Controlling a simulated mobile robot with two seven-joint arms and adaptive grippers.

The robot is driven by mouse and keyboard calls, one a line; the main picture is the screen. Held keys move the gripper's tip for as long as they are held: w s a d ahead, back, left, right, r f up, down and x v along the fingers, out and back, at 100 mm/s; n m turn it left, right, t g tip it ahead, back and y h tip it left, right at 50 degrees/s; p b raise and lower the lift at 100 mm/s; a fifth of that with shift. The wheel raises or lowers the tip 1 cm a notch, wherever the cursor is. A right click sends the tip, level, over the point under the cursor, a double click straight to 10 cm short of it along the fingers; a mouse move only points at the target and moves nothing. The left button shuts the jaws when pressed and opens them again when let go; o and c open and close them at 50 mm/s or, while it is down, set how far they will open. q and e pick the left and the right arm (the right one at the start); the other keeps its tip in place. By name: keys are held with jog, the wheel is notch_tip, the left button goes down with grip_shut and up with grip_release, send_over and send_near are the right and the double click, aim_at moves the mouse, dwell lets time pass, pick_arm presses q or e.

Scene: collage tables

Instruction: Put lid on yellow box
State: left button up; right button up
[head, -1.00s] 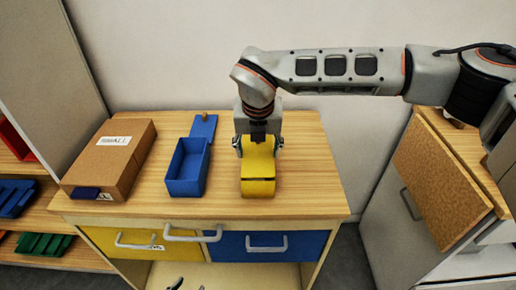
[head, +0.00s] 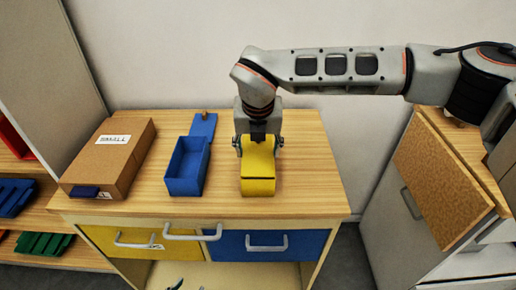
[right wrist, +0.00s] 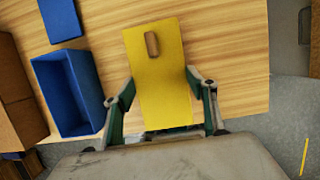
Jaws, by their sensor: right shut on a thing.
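The yellow box (head: 258,187) stands on the wooden cabinet top, right of the blue box. In the head view the lid (head: 257,160) looks level with the box, with only a thin seam at the front. My right gripper (head: 259,147) points down over the far part of the lid. In the right wrist view its fingers (right wrist: 165,100) press on both long sides of the lid. My left gripper is not seen.
An open blue box (head: 186,168) stands just left, with a blue lid (head: 203,127) behind it. A brown carton (head: 110,158) is at the far left. The cabinet top (head: 308,165) is clear on the right. Something dark at the bottom edge is too cut off to tell.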

jog(key=shift+f, duration=0.15)
jog(key=o, duration=1.2)
jog(key=shift+c, duration=0.2)
jog(key=o, duration=0.5)
jog(key=shift+c, duration=0.2)
jog(key=shift+r+p, duration=1.5)
jog(key=shift+r, duration=2.05)
